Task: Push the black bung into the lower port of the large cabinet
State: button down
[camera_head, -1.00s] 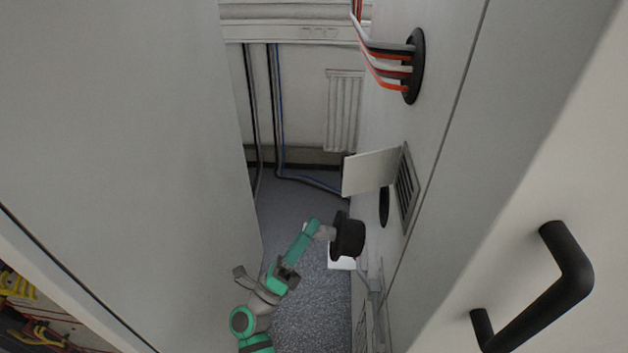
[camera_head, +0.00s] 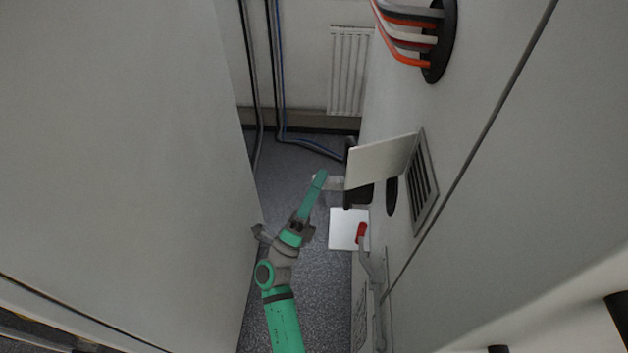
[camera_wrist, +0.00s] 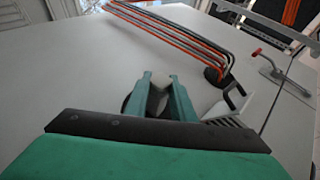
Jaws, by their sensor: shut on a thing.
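My gripper (camera_head: 330,183) is shut on the pale grip of the black bung (camera_head: 360,195). In the head view the bung is partly hidden behind a white flap. The lower port (camera_head: 391,196) is a dark oval in the large cabinet's side wall (camera_head: 400,110), just right of the bung, with a visible gap between them. In the wrist view a grey rounded piece sits between the teal fingers (camera_wrist: 160,95).
The white flap (camera_head: 380,160) juts from the wall beside a vent grille (camera_head: 422,183). Cables enter an upper port (camera_head: 440,40). A red-tipped lever (camera_head: 361,232) stands below, near a white square plate (camera_head: 345,230). Another cabinet (camera_head: 120,150) bounds the narrow aisle on the left.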

aim_at(338, 184)
jog(key=shift+d, duration=1.45)
jog(key=shift+d+r, duration=0.1)
jog(key=shift+d, duration=0.8)
dwell(0.6)
dwell(0.4)
jog(key=shift+s+a, duration=0.1)
jog(key=shift+d, duration=0.2)
jog(key=shift+a, duration=0.1)
dwell(0.6)
